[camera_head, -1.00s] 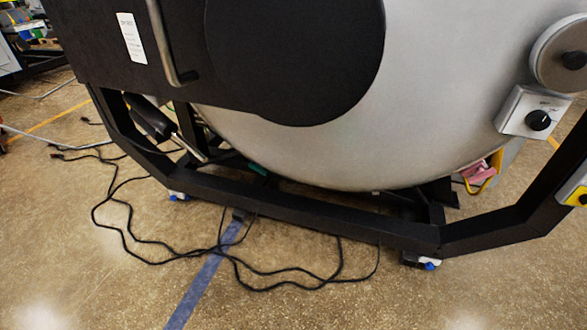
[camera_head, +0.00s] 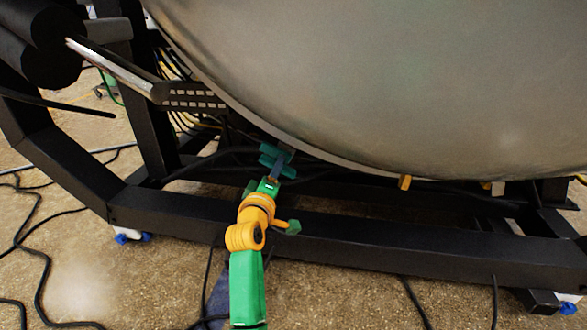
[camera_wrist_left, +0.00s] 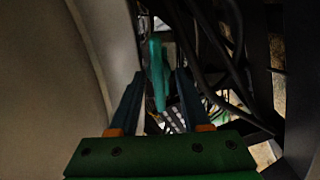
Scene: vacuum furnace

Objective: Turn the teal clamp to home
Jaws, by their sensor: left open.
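The teal clamp (camera_head: 270,150) sits under the lower edge of the big round grey vessel, above the black frame. My left gripper (camera_head: 281,165) reaches up to it from below, on a green and orange arm, and partly covers it. In the left wrist view the clamp (camera_wrist_left: 156,62) is an upright teal bar. It shows between and beyond the two open fingers of my left gripper (camera_wrist_left: 159,76). I cannot tell whether the fingers touch it. My right gripper is not in view.
The vessel (camera_head: 400,80) curves close above my left gripper. A black frame beam (camera_head: 380,232) runs below the clamp. Black cables and a silver rod (camera_head: 112,66) lie to the left. In the left wrist view, dark cables (camera_wrist_left: 215,60) pass right of the fingers.

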